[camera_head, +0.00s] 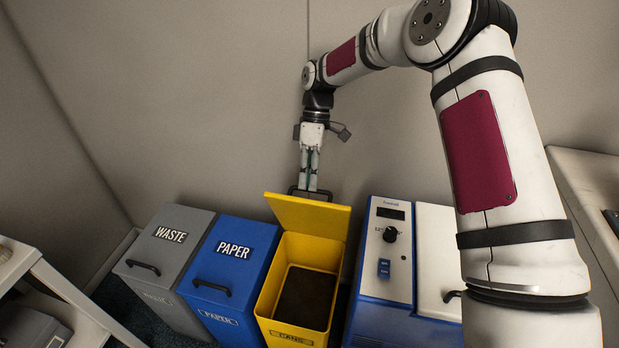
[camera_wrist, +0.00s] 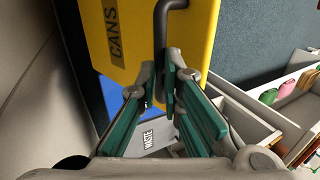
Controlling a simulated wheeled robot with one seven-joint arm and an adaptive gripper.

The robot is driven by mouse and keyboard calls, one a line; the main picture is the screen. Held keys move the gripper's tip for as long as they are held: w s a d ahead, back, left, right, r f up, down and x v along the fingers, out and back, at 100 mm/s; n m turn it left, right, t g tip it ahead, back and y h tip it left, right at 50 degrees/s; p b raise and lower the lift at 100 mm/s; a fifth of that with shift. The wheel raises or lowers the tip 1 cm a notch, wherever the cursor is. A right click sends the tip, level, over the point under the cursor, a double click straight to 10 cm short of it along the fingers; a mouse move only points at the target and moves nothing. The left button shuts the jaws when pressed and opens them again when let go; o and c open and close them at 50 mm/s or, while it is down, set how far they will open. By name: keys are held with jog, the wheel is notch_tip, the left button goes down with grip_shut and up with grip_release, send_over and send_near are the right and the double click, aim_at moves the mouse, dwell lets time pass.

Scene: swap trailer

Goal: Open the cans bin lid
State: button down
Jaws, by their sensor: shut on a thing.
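The yellow cans bin (camera_head: 338,252) stands in the row of bins, its lid (camera_head: 310,215) raised and tilted back toward the wall. Its inside shows, with a dark bottom. My gripper (camera_head: 309,185) is behind the raised lid at its upper edge. In the wrist view the lid (camera_wrist: 196,50) shows its face with the CANS label (camera_wrist: 117,37) and a dark bar handle (camera_wrist: 159,40). My gripper's green-padded fingers (camera_wrist: 162,90) are shut on the handle's lower end.
A grey waste bin (camera_head: 172,236) and a blue paper bin (camera_head: 233,252) with shut lids stand left of the cans bin. A blue and white machine (camera_head: 386,262) stands close on its right. The wall is close behind. A white shelf unit (camera_head: 50,280) is at the far left.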

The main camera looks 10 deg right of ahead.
jog(key=c, duration=1.7)
grip_release()
jog(key=shift+w+d+f, duration=0.1)
jog(key=shift+d+f, duration=0.05)
jog(key=shift+f, duration=0.35)
jog(key=shift+w+d+f, duration=0.1)
jog(key=shift+f, duration=0.35)
jog(key=shift+r, duration=0.1)
jog(key=r, duration=1)
jog(key=shift+a+r, duration=0.2)
jog(key=shift+s, duration=0.1)
